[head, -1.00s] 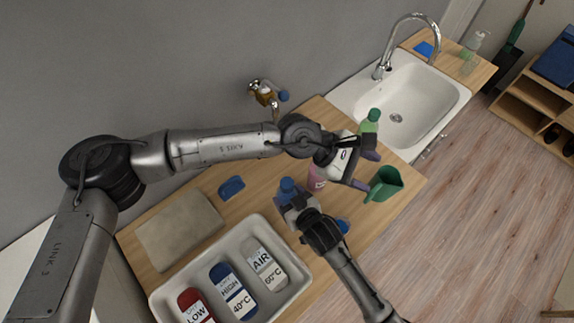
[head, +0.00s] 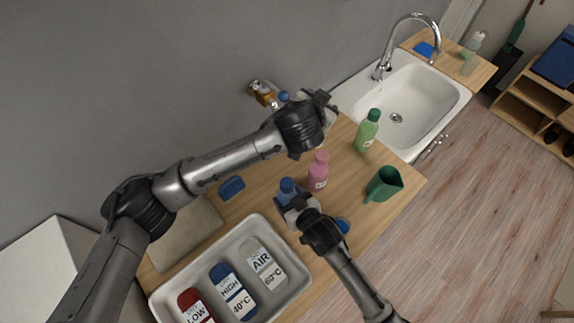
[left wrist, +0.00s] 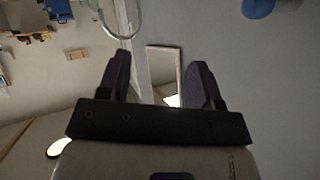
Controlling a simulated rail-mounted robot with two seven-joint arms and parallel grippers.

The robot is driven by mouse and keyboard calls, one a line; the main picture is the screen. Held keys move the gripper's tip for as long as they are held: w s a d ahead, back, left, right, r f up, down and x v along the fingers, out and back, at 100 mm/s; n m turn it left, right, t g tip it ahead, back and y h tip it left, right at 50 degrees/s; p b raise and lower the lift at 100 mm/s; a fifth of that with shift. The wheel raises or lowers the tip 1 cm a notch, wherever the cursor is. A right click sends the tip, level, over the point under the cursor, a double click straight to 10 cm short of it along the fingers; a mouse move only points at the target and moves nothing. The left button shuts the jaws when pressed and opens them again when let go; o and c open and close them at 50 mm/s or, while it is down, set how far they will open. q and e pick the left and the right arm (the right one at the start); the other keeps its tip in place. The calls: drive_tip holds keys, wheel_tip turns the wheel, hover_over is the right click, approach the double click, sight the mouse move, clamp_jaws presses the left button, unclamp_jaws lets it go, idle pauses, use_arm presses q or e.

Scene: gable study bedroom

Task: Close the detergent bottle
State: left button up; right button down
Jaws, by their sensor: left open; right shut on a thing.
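Three bottles stand on the wooden worktop (head: 355,205): a blue one (head: 287,186), a pink one with a pink top (head: 318,171) and a green one with a dark green top (head: 367,130). The frames do not say which is the detergent. My right gripper (head: 291,202) is shut on the blue bottle, hiding its lower part. A small blue object (head: 343,225), perhaps a cap, lies beside my right wrist, partly hidden. My left gripper is raised near the wall, apart from the bottles; its open, empty fingers show in the left wrist view (left wrist: 160,82).
A green jug (head: 383,185) stands near the front edge. The sink (head: 420,108) and wall tap (head: 263,92) are at the back.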

use_arm(q)
drive_tip(key=s+a+f+n+g+y, duration=0.3)
drive_tip(key=s+a+f+n+g, duration=0.15)
drive_tip(key=f+n+g, duration=0.2)
drive_tip(key=n+g+y, duration=0.1)
drive_tip(key=n+g, duration=0.3)
drive_tip(key=n, duration=0.1)
hover_over(287, 183)
drive_tip(key=w, duration=0.1)
drive_tip(key=shift+w+d+f, duration=0.15)
drive_tip(key=shift+d+f, duration=0.2)
drive_tip(key=shift+f, duration=0.4)
drive_tip(key=shift+s+a+g, duration=0.35)
drive_tip(key=shift+s, duration=0.3)
drive_tip(key=shift+f, duration=4.1)
